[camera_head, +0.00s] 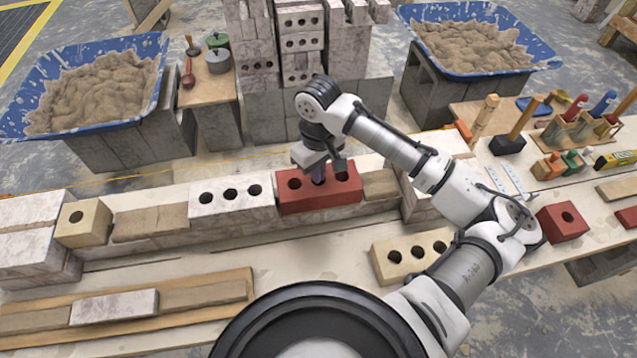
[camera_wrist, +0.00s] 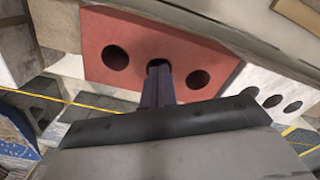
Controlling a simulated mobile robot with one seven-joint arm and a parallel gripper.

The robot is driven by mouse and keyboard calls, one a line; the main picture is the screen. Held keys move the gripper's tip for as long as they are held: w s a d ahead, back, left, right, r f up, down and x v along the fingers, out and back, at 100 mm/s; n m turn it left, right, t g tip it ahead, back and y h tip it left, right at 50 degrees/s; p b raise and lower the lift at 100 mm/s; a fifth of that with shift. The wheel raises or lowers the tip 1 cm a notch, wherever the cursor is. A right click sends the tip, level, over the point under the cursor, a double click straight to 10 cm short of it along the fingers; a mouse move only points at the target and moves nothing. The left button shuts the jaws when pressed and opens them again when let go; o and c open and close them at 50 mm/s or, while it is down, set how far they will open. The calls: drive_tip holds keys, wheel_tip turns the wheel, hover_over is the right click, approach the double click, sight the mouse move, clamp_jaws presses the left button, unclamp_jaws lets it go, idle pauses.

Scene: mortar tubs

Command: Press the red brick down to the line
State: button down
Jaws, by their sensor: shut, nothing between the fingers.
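The red brick (camera_head: 345,192) lies in the top course of the low wall, between a white three-hole brick (camera_head: 231,206) on its left and a bare mortar bed on its right. It also shows in the wrist view (camera_wrist: 105,30). A thin yellow line (camera_head: 130,177) runs along behind the wall. My gripper (camera_head: 319,178) is above the middle of the red brick, fingers pointing down, shut and empty. In the wrist view the fingertips (camera_wrist: 159,70) are at the brick's middle hole. I cannot tell whether they touch the brick or enter the hole.
Blue mortar tubs (camera_head: 160,85) (camera_head: 545,55) stand on blocks behind the wall. A tall brick stack (camera_head: 265,60) rises behind my gripper. A cream brick (camera_head: 385,265) and a red block (camera_head: 562,222) lie on the bench. Tools (camera_head: 507,143) crowd the right side.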

drive_tip(key=shift+r+p, duration=1.7)
drive_tip(key=shift+r, duration=0.6)
